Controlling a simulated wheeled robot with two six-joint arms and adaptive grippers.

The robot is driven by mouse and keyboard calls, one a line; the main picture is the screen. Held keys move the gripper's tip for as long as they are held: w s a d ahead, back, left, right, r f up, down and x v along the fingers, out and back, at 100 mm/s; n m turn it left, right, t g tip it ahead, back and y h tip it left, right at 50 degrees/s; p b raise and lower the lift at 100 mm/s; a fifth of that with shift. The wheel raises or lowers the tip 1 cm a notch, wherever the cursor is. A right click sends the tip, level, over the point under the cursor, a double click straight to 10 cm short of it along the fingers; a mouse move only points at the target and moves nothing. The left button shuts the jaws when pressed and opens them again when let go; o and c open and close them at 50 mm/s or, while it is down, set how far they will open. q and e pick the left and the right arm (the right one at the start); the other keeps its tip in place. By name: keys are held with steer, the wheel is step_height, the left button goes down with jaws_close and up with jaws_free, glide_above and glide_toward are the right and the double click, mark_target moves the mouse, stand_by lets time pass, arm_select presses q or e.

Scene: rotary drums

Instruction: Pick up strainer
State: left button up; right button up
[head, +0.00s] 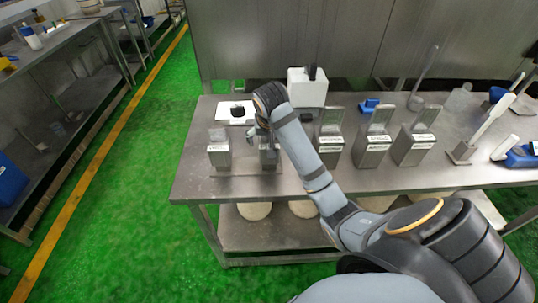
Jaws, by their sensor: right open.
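My right arm reaches over the steel table from the lower right. Its gripper (257,138) points down at the left part of the table, at the top of a small labelled metal holder (270,158). The gripper is open; it is small and partly hidden by my own wrist, and I cannot tell whether it touches the holder. A similar metal holder (219,151) stands just to the left. No strainer can be made out for certain; it may be one of the upright metal pieces in these holders. My left gripper is not in view.
More labelled metal holders (371,147) stand to the right on the steel table (193,184). A white box (307,88) and a white scale (236,112) are behind. Blue-handled items (522,156) lie at the right. Green floor (120,200) is clear to the left.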

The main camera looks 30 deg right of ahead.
steer(key=shift+p+x, duration=0.45)
steer(key=shift+x, duration=0.6)
steer(key=shift+w+d+f, duration=0.1)
steer(key=shift+w+f, duration=0.05)
steer(key=shift+f, duration=0.1)
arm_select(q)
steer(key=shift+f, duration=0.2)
arm_select(e)
steer(key=shift+r, duration=0.1)
steer(key=shift+c, duration=1.1)
steer(key=c, duration=1.1)
